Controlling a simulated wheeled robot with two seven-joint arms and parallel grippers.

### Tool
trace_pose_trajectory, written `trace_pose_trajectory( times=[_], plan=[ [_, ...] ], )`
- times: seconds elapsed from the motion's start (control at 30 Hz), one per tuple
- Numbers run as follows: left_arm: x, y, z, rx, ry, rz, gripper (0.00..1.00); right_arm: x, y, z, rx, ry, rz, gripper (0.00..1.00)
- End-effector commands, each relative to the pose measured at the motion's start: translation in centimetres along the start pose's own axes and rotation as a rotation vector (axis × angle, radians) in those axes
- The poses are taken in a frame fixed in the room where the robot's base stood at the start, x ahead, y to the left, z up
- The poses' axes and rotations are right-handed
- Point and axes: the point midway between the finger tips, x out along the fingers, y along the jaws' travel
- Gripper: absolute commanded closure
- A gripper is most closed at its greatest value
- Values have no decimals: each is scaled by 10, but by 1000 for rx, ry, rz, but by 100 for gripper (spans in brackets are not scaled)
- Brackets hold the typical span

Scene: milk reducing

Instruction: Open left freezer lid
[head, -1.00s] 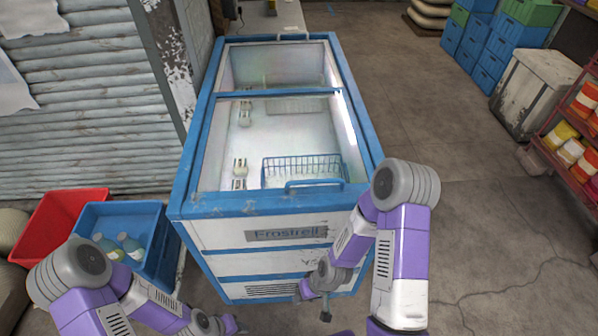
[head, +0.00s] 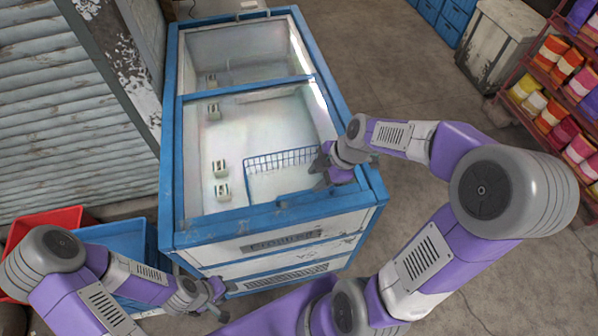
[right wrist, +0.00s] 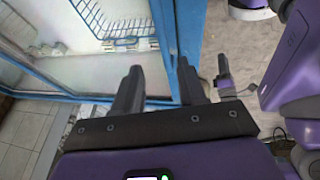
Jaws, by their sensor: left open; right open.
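The chest freezer (head: 185,237) has a blue frame and two glass lids, a near lid (head: 240,140) and a far lid (head: 240,45). Both look closed. My right gripper (head: 318,168) is open over the near lid's front right part; it also shows in the right wrist view (right wrist: 160,85), with the blue frame (right wrist: 162,45) beyond its fingers. The near lid's handle cannot be made out behind my right gripper and arm. I cannot tell whether the gripper touches the lid. My left gripper (head: 220,302) is open and empty, low before the freezer's front left corner.
Inside the freezer are a wire basket (head: 262,163) and several small cartons. A red crate (head: 45,224) and a blue crate (head: 118,238) stand left of the freezer. A shelf of colourful goods (head: 565,90) is at the right.

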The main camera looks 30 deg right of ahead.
Motion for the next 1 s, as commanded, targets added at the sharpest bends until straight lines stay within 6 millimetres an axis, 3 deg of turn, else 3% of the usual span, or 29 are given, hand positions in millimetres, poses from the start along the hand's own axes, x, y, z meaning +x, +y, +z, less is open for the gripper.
trace_pose_trajectory(
  times=[0.4, 0.8, 0.83, 1.0],
  plan=[
    [9, -4, 0, -1, -1, 0, 57, 62, -2, 0, -1, 2, -6, 59],
    [9, -4, 0, 0, -1, 0, 57, 72, -1, 0, -2, 0, -1, 59],
    [9, -4, 0, 0, -1, 0, 57, 72, -1, 0, -2, 0, -1, 60],
    [9, -4, 0, 0, -1, 0, 57, 72, -1, 0, -1, 0, -1, 86]
  ],
)
